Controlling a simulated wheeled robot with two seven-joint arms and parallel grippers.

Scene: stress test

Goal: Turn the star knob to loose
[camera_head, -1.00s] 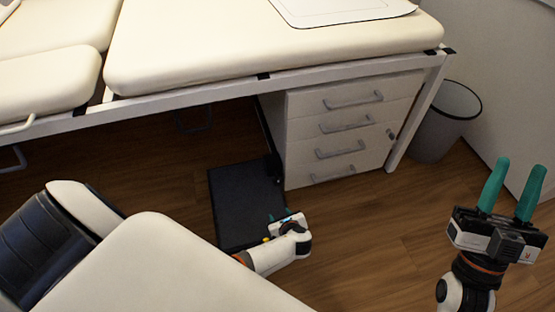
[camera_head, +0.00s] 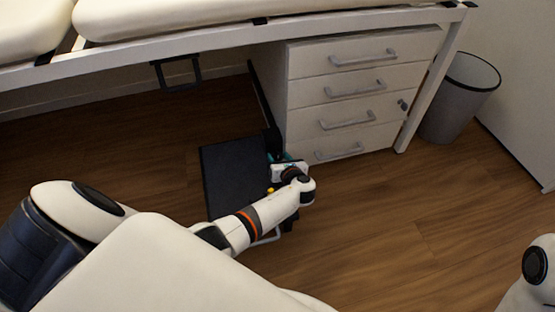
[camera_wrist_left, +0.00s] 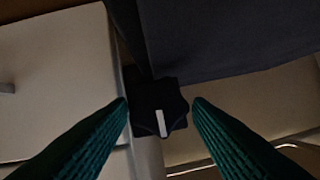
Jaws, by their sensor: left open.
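The star knob (camera_wrist_left: 158,106) is black with a white bar mark and shows in the left wrist view, ahead of my fingers. The white bar runs nearly straight up and down in that view. My left gripper (camera_wrist_left: 158,108) is open, its two green fingers at either side of the knob with visible gaps to it. In the head view my left gripper (camera_head: 289,162) is low by the drawer cabinet, at the right edge of a dark flat panel (camera_head: 228,180). There the wrist hides most of the fingers and the knob. My right gripper is out of view.
A white drawer cabinet (camera_head: 355,84) stands just behind my left gripper, under a cream padded couch (camera_head: 220,16) with a white frame. A grey bin (camera_head: 460,105) stands to its right. The wooden floor (camera_head: 400,215) at front right is clear.

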